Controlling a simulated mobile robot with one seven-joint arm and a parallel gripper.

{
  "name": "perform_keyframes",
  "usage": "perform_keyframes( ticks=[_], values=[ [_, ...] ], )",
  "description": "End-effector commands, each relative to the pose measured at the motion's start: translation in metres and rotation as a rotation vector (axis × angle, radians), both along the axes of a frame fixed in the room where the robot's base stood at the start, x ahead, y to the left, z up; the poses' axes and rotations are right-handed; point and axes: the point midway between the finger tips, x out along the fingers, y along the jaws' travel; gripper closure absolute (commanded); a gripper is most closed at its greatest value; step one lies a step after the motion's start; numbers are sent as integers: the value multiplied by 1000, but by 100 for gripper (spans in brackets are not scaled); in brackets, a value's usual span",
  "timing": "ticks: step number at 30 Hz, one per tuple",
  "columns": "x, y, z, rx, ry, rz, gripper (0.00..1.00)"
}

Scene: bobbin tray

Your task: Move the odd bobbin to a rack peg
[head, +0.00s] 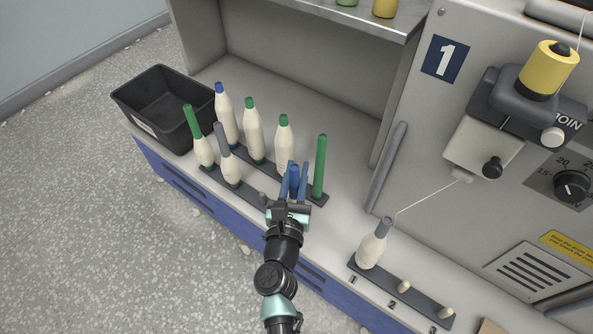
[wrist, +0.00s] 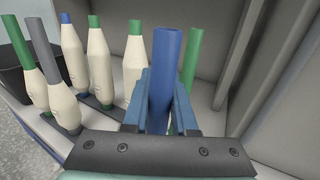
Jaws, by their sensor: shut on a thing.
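My gripper (head: 294,178) is shut on a blue tube (wrist: 165,62), which stands upright between the blue fingers. Its top also shows in the head view (head: 294,174). Its lower part is hidden by my gripper, so I cannot tell whether it touches the tray below. Cream bobbins stand in two rows on dark peg strips: a blue-topped one (head: 228,120), green-topped ones (head: 253,135) (head: 285,142) (head: 203,150) and a grey-topped one (head: 231,168). A bare green tube (head: 320,165) stands just right of my gripper. The numbered rack (head: 382,284) holds a grey-topped bobbin (head: 371,250) at 1; pegs 2 (head: 404,287) and 3 (head: 446,312) are bare.
A black bin (head: 150,90) stands at the left end. A thread (head: 425,195) runs from the bobbin at 1 to the machine (head: 485,140). A grey upright bar (head: 386,168) stands behind, between the tubes and the machine. A shelf (head: 350,15) overhangs the back.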

Motion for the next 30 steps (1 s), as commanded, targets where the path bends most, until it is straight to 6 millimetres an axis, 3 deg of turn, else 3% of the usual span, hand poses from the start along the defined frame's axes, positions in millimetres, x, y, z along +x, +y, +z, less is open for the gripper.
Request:
perform_keyframes(
  ticks=[8,9,11,20,30],
  values=[
    [0,0,-6,0,-1,0,100],
    [0,0,-6,0,-1,0,73],
    [0,0,-5,0,-1,0,62],
    [-1,0,-6,0,0,0,62],
    [-25,4,-5,-1,1,1,62]
  ],
)
